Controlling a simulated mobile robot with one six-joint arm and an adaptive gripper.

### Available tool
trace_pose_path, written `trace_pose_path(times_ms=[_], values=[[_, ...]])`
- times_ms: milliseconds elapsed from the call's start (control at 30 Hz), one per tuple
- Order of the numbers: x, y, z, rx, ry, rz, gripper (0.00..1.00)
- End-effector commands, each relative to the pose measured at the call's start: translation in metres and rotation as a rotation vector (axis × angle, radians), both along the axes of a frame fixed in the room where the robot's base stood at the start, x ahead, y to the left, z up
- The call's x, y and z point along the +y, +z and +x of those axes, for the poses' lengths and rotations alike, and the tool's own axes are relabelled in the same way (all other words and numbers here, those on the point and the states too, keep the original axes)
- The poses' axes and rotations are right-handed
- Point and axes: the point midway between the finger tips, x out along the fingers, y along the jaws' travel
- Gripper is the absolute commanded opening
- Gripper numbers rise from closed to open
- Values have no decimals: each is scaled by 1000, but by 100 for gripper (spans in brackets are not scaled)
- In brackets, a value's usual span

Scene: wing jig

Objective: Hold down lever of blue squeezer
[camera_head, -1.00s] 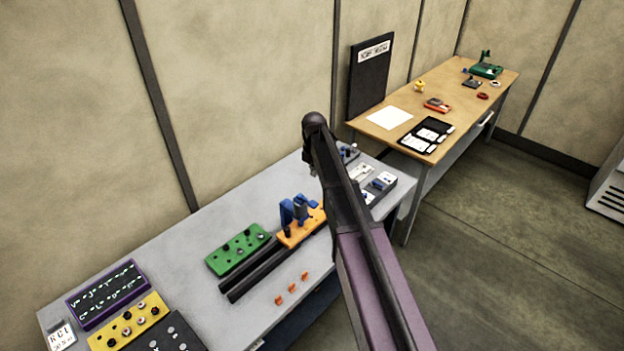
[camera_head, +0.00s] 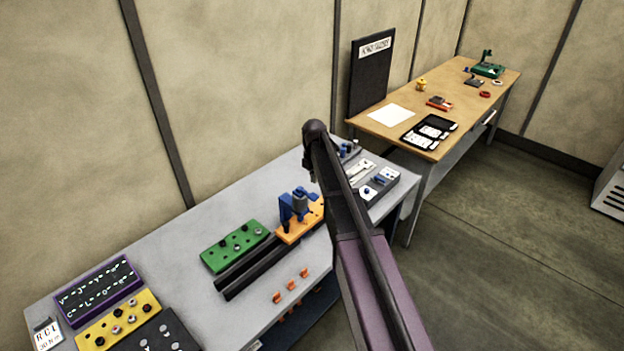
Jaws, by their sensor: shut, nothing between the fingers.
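The blue squeezer (camera_head: 286,207) stands upright on an orange block (camera_head: 295,234) on the grey table. A grey-blue part (camera_head: 300,203) shows at its upper right. Its lever is too small to make out clearly, and I cannot tell whether it is pressed. My dark and purple arm rises from the lower right to a joint just above and right of the squeezer. My gripper does not show; it is hidden behind the arm or out of frame. I cannot see whether it touches the squeezer.
A green block (camera_head: 235,246), black bars (camera_head: 262,273) and orange clips (camera_head: 291,285) lie near the squeezer. Yellow (camera_head: 119,318) and purple (camera_head: 99,290) panels lie at the left. A grey box (camera_head: 379,187) is right of my arm. A wooden table (camera_head: 465,110) stands behind.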

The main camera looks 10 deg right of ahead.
Motion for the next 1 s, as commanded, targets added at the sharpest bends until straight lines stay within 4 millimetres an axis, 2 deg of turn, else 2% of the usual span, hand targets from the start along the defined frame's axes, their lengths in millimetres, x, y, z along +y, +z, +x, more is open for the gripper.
trace_pose_path(times_ms=[33, 600, 1000], values=[[0, -8, 0, 0, 0, 0, 0], [0, -51, 0, 0, 0, 0, 0], [0, -62, 0, 0, 0, 0, 0]])
